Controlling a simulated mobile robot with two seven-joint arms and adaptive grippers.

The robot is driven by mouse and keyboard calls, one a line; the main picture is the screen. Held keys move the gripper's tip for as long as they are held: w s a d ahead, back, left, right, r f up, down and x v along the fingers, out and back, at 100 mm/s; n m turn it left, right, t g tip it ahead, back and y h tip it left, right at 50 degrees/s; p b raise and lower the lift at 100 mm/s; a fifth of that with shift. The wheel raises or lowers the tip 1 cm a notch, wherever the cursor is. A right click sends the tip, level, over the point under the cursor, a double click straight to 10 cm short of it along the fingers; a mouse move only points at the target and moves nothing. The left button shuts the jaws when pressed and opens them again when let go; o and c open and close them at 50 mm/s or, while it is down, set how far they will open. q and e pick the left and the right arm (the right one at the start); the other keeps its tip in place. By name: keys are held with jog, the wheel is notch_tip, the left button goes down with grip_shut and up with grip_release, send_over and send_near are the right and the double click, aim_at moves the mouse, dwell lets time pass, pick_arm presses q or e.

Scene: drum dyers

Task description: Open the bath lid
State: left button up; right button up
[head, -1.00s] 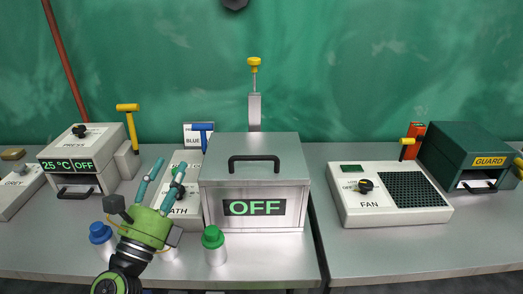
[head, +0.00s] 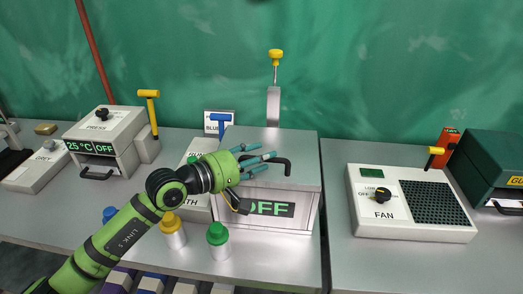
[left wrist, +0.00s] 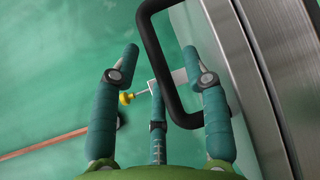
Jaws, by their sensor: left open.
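The steel bath (head: 300,217) stands in the middle of the table with an OFF display on its front. Its flat lid (head: 302,143) is closed and carries a black bar handle (head: 288,163). My left gripper (head: 262,158) is open over the lid, its teal fingers reaching to the handle from the left. In the left wrist view the handle (left wrist: 149,40) lies between the outer fingers, near the right one; whether they touch it is unclear. Part of the handle is hidden by the gripper in the head view. My right gripper is not in view.
A yellow-knobbed rod (head: 275,60) stands behind the bath. Bottles with yellow (head: 171,224) and green (head: 217,234) caps stand in front, close to my arm. The press (head: 108,136) is left, the fan (head: 412,205) right.

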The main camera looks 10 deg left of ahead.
pick_arm(q)
jog(key=shift+w+d, duration=0.2)
jog(key=shift+d, duration=0.05)
grip_shut()
jog(key=shift+w+r+p, duration=0.2)
jog(key=shift+r+p, duration=0.4)
jog(key=shift+r, duration=0.15)
jog(key=r+p, duration=0.1)
jog(key=w+r+n+g+p, duration=0.1)
jog(key=r, duration=0.1)
jog(key=shift+w+r+y, duration=0.15)
jog(key=shift+r+y, duration=0.05)
jog(key=shift+y, duration=0.1)
jog(key=w+r+n+g+y+p, duration=0.1)
jog(key=w+r+n+g+p, duration=0.1)
jog(key=w+r, duration=0.3)
jog(key=shift+r+n+g, duration=0.35)
jog(key=shift+n+g, duration=0.05)
jog(key=shift+g, duration=0.5)
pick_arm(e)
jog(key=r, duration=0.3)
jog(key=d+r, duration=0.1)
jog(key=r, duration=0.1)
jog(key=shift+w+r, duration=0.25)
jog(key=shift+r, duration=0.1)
pick_arm(q)
jog(key=shift+w, duration=0.1)
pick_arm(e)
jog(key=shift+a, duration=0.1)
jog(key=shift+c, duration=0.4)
